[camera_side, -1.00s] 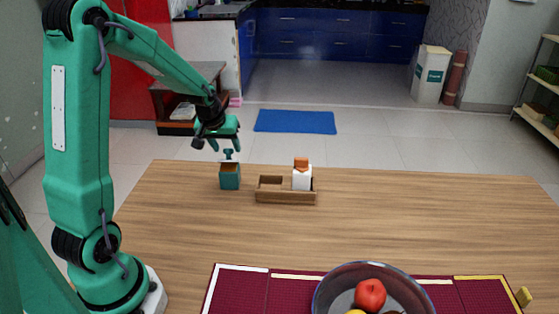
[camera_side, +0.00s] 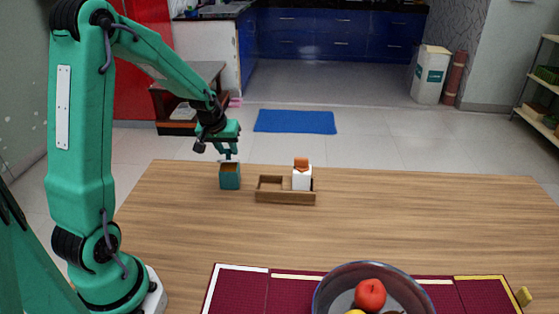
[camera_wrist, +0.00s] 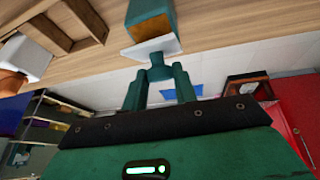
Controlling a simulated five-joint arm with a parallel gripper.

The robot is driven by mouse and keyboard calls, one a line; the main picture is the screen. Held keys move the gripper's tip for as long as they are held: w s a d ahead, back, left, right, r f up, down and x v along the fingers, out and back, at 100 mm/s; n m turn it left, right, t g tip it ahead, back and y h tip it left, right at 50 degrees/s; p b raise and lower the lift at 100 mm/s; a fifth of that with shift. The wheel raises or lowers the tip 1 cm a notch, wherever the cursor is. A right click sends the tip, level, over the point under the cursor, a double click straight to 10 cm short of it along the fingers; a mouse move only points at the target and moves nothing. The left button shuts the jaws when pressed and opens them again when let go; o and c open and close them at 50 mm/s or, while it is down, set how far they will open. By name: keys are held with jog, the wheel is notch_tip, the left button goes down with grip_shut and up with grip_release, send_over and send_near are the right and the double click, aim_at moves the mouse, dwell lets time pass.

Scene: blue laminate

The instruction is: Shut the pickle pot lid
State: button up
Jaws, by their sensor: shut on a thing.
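The teal pickle pot (camera_side: 230,182) stands on the wooden table, left of the wooden tray. Its brown inside (camera_wrist: 152,26) shows in the wrist view, so its mouth is uncovered. The pale lid (camera_wrist: 150,48) is raised at the pot's far edge, with a teal knob (camera_wrist: 156,68) on its outer face. My gripper (camera_side: 229,154) is just behind and above the pot. In the wrist view its fingers (camera_wrist: 158,75) are shut on the lid's knob. The side view shows the lid only as a thin pale edge.
A wooden tray (camera_side: 285,198) stands right of the pot, its left compartment empty. Its right compartment holds a white container (camera_side: 302,181) with an orange-brown top. A bowl (camera_side: 330,290) of fruit sits on a maroon mat (camera_side: 240,290) at the front. The table's right side is clear.

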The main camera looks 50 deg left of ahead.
jog(key=shift+s+d+f, duration=0.1)
jog(key=shift+s+d+f+m+t+y, duration=0.15)
jog(key=shift+s+d+t+y, duration=0.15)
jog(key=shift+t, duration=0.35)
jog(key=shift+s+d+f+m+t+y, duration=0.15)
jog(key=shift+d+t+y, duration=0.2)
jog(key=shift+t, duration=0.3)
jog(key=shift+a, duration=0.1)
jog(key=o, duration=1)
jog(key=shift+r, duration=0.15)
jog(key=shift+v, duration=3.8)
